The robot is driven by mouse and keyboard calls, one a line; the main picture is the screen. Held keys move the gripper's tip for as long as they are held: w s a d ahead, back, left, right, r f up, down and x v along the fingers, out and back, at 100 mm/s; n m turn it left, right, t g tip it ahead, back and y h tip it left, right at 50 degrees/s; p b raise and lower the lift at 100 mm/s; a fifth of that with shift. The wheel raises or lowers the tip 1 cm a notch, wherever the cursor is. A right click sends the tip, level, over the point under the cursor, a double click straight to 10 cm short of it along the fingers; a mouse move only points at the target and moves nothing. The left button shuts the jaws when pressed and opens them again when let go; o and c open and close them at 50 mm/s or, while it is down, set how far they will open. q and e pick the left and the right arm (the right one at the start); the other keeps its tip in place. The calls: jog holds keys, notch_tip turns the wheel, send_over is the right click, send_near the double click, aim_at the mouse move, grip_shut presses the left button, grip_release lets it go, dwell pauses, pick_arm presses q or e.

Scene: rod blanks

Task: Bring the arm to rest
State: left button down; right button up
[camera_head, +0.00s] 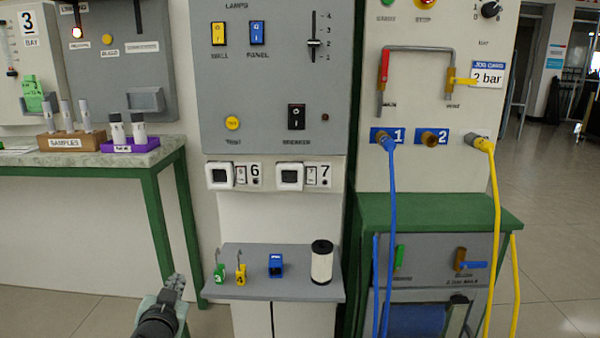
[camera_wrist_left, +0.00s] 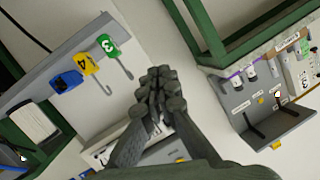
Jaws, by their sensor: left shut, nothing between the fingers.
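My right gripper is in neither view.
A small grey shelf (camera_head: 252,290) holds a green padlock (camera_head: 220,273), a yellow padlock (camera_head: 241,275), a blue block (camera_head: 275,264) and a white cylinder (camera_head: 321,265). The bench (camera_head: 176,158) stands left. Blue (camera_head: 390,230) and yellow hoses (camera_head: 495,220) hang at right.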

pick_arm(q)
jog(key=s+a+f+g, duration=0.1)
jog(key=s+f+g, duration=0.5)
jog(key=s+f, duration=0.9)
jog(key=s+f+g, duration=0.3)
jog(key=s+f, duration=0.2)
jog(key=s, duration=0.4)
jog(key=s+d+f+g+h, duration=0.1)
jog(key=s+f+g, duration=0.2)
jog(key=s, duration=0.7)
notch_tip(320, 180, down, 3)
jog(key=shift+d+r+h+p, duration=0.15)
jog(key=shift+d+h+p, duration=0.15)
jog(key=shift+p, duration=0.05)
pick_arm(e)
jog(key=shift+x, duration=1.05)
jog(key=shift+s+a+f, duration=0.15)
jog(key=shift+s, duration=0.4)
